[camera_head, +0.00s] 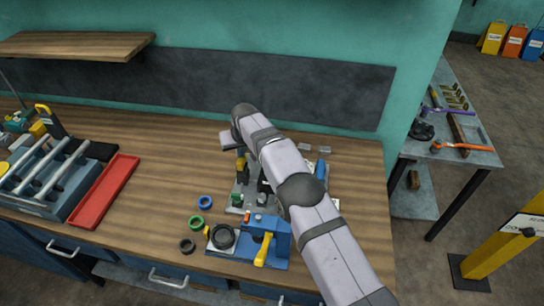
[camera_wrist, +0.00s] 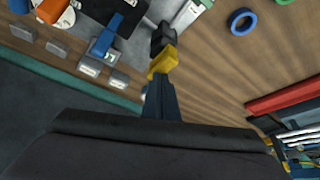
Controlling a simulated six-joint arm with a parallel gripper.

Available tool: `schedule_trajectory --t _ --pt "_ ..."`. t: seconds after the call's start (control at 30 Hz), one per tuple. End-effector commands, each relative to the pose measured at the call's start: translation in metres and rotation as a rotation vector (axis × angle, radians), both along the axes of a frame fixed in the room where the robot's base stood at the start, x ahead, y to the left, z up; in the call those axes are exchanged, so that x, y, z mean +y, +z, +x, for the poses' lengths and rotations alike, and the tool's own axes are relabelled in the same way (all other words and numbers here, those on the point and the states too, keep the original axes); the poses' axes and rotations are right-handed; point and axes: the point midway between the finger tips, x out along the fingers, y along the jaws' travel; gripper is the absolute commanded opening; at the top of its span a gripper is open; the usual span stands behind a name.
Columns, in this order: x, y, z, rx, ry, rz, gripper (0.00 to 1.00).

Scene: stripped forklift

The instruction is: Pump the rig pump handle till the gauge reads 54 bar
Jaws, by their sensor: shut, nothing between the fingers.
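My gripper (camera_wrist: 160,98) shows in the wrist view as a slim dark shape with its fingers together. A yellow piece with a black end (camera_wrist: 163,60), perhaps the pump handle, lies right at the fingertips; I cannot tell whether they touch. The yellow piece also shows in the head view (camera_head: 241,163), standing over a grey base plate (camera_head: 247,187) on the bench. My arm covers much of that rig in the head view. No gauge face can be read in either view.
A blue fixture (camera_head: 279,240) with a yellow lever stands at the bench front. A blue ring (camera_head: 205,202), a green ring (camera_head: 196,223) and a dark ring (camera_head: 187,246) lie beside it. A red tray (camera_head: 104,190) and blue-grey rack (camera_head: 78,200) stand left. Bare wood lies between.

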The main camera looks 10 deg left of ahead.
Motion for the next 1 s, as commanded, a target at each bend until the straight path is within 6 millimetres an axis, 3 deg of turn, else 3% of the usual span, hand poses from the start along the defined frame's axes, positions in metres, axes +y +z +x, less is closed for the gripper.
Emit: schedule_trajectory --t 1.0 --pt "-0.001 -0.038 -0.002 0.008 0.0 -0.006 0.0"
